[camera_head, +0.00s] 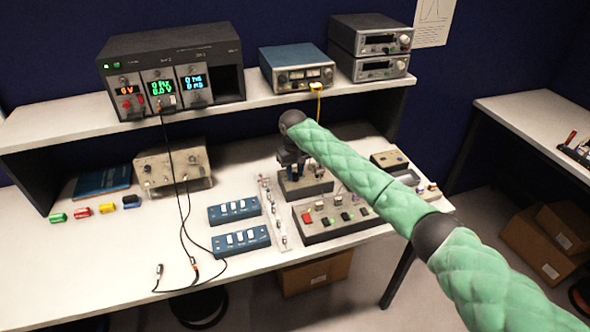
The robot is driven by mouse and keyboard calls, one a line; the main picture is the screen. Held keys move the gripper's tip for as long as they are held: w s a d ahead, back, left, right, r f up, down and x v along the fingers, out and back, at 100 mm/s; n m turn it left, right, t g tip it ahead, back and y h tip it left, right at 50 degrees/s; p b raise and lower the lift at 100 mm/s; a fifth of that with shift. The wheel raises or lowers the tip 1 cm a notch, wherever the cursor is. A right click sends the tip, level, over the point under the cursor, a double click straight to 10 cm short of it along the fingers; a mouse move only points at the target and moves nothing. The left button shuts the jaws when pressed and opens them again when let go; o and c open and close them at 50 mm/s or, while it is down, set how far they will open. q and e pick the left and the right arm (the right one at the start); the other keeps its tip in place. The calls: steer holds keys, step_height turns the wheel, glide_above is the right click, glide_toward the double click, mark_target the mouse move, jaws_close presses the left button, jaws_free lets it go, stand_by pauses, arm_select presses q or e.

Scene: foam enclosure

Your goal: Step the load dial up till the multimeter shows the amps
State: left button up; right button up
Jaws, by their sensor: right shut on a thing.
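My right arm comes in from the lower right, and my right gripper (291,157) points down over a small grey box (312,189) on the bench. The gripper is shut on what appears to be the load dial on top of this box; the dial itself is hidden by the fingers. A dark instrument rack (190,45) on the shelf has lit red, green and blue displays. The green display (160,87) seems to read zeros. I cannot tell for certain which instrument is the multimeter. My left gripper is out of view.
A grey switch panel (335,224) stands just in front of the small box. Two blue switch boxes (240,239) and a clear strip (273,215) lie to its left. Black leads (184,215) hang from the rack. A blue meter (297,66) stands on the shelf.

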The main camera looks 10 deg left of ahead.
mark_target(294, 174)
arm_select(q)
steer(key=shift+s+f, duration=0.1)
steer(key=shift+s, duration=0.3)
arm_select(e)
steer(key=shift+r+m, duration=0.1)
steer(key=shift+m, duration=0.2)
steer(key=o, duration=1)
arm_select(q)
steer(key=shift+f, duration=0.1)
arm_select(e)
steer(key=shift+r, duration=0.25)
step_height(294, 174, up, 5)
steer(key=b, duration=0.2)
steer(key=shift+a+b, duration=0.1)
steer(key=shift+b, duration=0.2)
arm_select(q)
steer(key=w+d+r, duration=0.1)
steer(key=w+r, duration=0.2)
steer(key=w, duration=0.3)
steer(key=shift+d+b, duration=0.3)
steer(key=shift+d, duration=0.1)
arm_select(e)
steer(key=shift+r, duration=1.1)
